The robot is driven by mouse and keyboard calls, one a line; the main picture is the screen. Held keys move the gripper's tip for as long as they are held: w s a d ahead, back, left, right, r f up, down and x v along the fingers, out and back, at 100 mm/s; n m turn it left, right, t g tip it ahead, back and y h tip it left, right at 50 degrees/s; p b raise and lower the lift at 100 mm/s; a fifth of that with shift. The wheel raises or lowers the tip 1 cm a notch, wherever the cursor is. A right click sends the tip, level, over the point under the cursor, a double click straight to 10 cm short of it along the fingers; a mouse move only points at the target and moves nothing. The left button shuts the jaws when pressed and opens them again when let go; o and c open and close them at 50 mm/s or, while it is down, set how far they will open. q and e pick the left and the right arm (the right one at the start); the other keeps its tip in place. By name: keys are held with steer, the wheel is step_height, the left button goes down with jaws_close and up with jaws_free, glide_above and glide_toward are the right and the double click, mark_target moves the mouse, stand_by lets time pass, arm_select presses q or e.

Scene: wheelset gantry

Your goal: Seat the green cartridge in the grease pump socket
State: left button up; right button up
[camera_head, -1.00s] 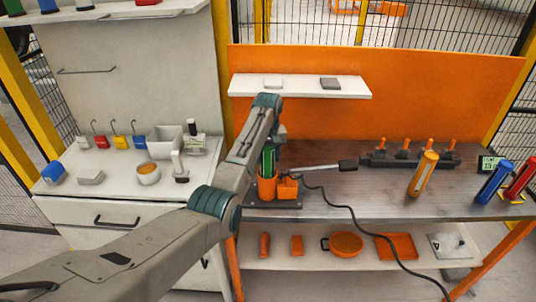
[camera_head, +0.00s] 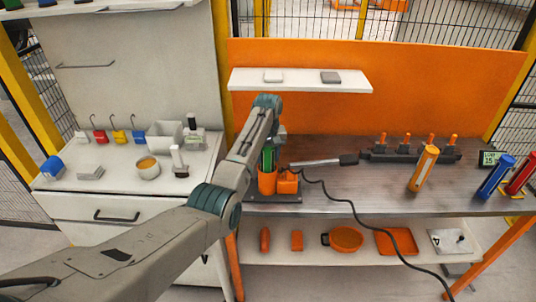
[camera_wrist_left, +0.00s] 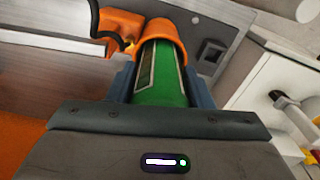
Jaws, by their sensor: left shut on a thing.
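The green cartridge (camera_head: 269,158) stands upright at the orange grease pump socket (camera_head: 267,182), its lower end inside the cup. The left wrist view shows the green cartridge (camera_wrist_left: 160,78) between my left gripper's (camera_wrist_left: 160,90) fingers, its far end inside the orange socket rim (camera_wrist_left: 163,38). My left gripper (camera_head: 272,138) is shut on the cartridge above the socket; my arm partly hides it in the head view. How deep the cartridge sits is hidden. My right gripper is not in view.
The pump lever (camera_head: 325,162) and a black hose extend right across the bench. An orange cartridge (camera_head: 424,168), a blue cartridge (camera_head: 495,177) and a red cartridge (camera_head: 521,174) stand tilted at the right. A white shelf (camera_head: 300,86) hangs behind.

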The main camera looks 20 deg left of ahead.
arm_select(q)
steer(key=shift+f+b, duration=0.3)
steer(key=shift+f, duration=0.55)
steer(key=o, duration=1.3)
steer(key=shift+c, duration=0.2)
step_height(320, 180, up, 10)
steer(key=b, duration=0.4)
steer(key=shift+s+d, duration=0.1)
steer(key=shift+r, duration=0.45)
steer(key=shift+f, duration=0.1)
